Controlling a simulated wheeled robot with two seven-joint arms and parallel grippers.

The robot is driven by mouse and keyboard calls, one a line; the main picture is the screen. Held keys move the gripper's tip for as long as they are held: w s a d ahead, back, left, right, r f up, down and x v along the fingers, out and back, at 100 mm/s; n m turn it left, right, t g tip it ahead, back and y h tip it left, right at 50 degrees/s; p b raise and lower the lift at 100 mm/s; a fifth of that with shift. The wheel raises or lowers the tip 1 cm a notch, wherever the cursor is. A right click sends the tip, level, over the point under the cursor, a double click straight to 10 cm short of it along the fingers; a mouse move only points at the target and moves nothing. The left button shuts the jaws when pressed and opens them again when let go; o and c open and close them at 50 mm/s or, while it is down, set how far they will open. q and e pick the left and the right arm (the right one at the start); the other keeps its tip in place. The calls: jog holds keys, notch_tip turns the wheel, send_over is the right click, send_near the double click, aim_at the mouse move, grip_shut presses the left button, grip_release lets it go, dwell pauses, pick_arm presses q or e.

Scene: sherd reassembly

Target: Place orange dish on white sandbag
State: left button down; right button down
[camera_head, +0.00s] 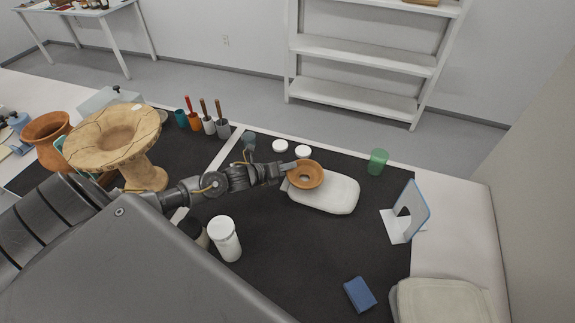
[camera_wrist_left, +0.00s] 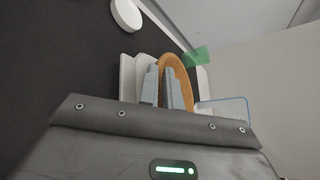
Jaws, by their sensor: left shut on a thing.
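The orange dish (camera_head: 306,174) is a small round bowl with a darker centre. My left gripper (camera_head: 291,170) is shut on the dish's left rim. The dish is over the left part of the white sandbag (camera_head: 335,192), a flat white pad on the black mat; I cannot tell whether they touch. In the left wrist view, the dish (camera_wrist_left: 178,78) shows edge-on between the two grey fingers (camera_wrist_left: 162,88), with part of the white sandbag (camera_wrist_left: 128,78) behind them. My right gripper is not in view.
A white jar (camera_head: 225,240) stands near my left forearm. Two white lids (camera_head: 281,146) and a green cup (camera_head: 377,161) are behind the sandbag. A blue-edged white stand (camera_head: 410,212) is at right, a blue block (camera_head: 359,294) in front. The mat between is clear.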

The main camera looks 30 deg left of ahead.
pick_arm(q)
jog(key=c, duration=1.6)
grip_release()
jog(key=shift+f, duration=0.1)
jog(key=shift+o, duration=0.2)
jog(key=shift+s, duration=0.1)
jog(key=b+v, duration=0.1)
jog(key=v, duration=1.1)
jog(key=shift+b, duration=0.3)
